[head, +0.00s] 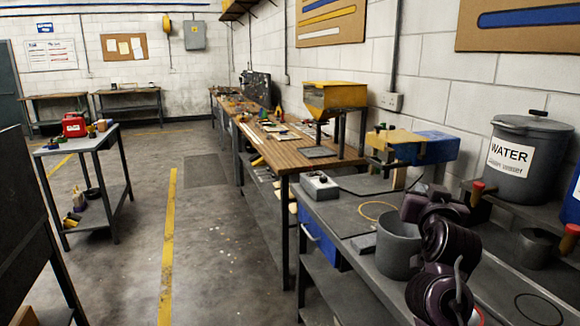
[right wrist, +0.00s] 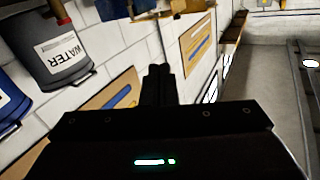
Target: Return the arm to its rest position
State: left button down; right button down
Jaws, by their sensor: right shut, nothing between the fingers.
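My right arm (head: 445,275) rises from the lower right in the head view, dark purple and folded, in front of the grey workbench. Its fingers cannot be clearly told apart from the arm links there. In the right wrist view my right gripper (right wrist: 157,75) shows as black fingers closed together, with nothing between them. The fingers stand against the white wall and its boards. My left gripper is not in view.
A grey bucket (head: 399,248) stands close to my right arm, partly overlapped by it. A WATER container (head: 521,158) and a grey cup (head: 535,248) are on the right. A yellow hopper (head: 335,97) stands farther back. The floor aisle (head: 215,245) is open.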

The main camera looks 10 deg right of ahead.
jog(key=s+a+f+n+g+y, duration=0.35)
jog(key=a+f, duration=0.35)
jog(key=f, duration=0.4)
jog(key=s+a+f+n+g+y, duration=0.2)
jog(key=s+a+f+y, duration=0.3)
jog(key=f, duration=0.6)
jog(key=s+a+f+n+g, duration=0.2)
jog(key=s+a+f+g, duration=0.3)
jog(key=s, duration=0.3)
jog(key=s+a+f+n+g, duration=0.1)
jog(key=s+a+f+g, duration=0.1)
jog(key=s+a+f, duration=0.5)
notch_tip(320, 180, down, 29)
jog(key=s+d+g, duration=0.1)
jog(key=s+d, duration=0.1)
jog(key=s, duration=0.1)
jog(key=s+d+f, duration=0.2)
jog(key=s+f, duration=0.8)
jog(key=s+d+f+g, duration=0.1)
jog(key=s+f, duration=0.9)
jog(key=shift+d+n+h, duration=0.35)
jog(key=shift+d, duration=0.05)
jog(key=shift+g, duration=0.25)
